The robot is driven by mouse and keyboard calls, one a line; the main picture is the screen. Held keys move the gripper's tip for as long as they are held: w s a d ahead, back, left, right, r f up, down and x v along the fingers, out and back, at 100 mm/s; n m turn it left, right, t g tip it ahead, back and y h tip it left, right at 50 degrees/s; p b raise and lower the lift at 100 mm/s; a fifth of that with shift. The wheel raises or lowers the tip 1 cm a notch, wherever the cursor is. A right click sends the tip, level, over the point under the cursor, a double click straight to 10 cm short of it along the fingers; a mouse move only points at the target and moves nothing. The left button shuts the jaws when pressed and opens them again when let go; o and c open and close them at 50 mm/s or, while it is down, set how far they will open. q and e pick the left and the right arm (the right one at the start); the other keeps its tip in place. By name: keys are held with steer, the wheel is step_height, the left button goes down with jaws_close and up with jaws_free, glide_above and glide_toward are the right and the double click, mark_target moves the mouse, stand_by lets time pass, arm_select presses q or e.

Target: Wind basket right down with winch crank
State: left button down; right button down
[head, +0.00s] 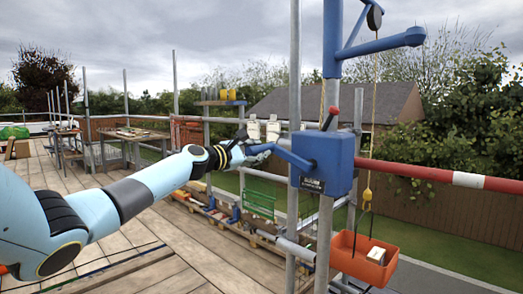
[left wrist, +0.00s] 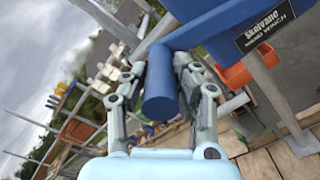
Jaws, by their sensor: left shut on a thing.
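The blue hand winch (head: 338,163) is fixed to a grey scaffold pole, and it also shows in the left wrist view (left wrist: 225,32). Its blue crank (head: 292,157) sticks out to the left. My left gripper (head: 262,150) is shut on the crank's blue handle (left wrist: 160,88), which sits between the two fingers in the left wrist view. The orange basket (head: 350,262) hangs from a rope below the winch, to its right, with a pale block (head: 377,254) in it. My right gripper is not in view.
A red and white rail (head: 430,174) runs right from the winch, above the basket. A blue hoist arm (head: 385,42) with a pulley stands above. Grey scaffold poles (head: 295,90) are close to my gripper. The plank deck (head: 170,240) is largely clear.

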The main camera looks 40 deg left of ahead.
arm_select(q)
step_height(320, 180, down, 9)
steer(key=n+b, duration=0.3)
steer(key=n, duration=0.4)
steer(key=shift+s, duration=0.1)
steer(key=shift+d, duration=0.1)
steer(key=c, duration=1)
jaws_free()
steer(key=shift+r, duration=0.15)
steer(key=shift+s, duration=0.1)
steer(key=s, duration=0.7)
steer(key=shift+s+a, duration=0.2)
steer(key=shift+a, duration=0.15)
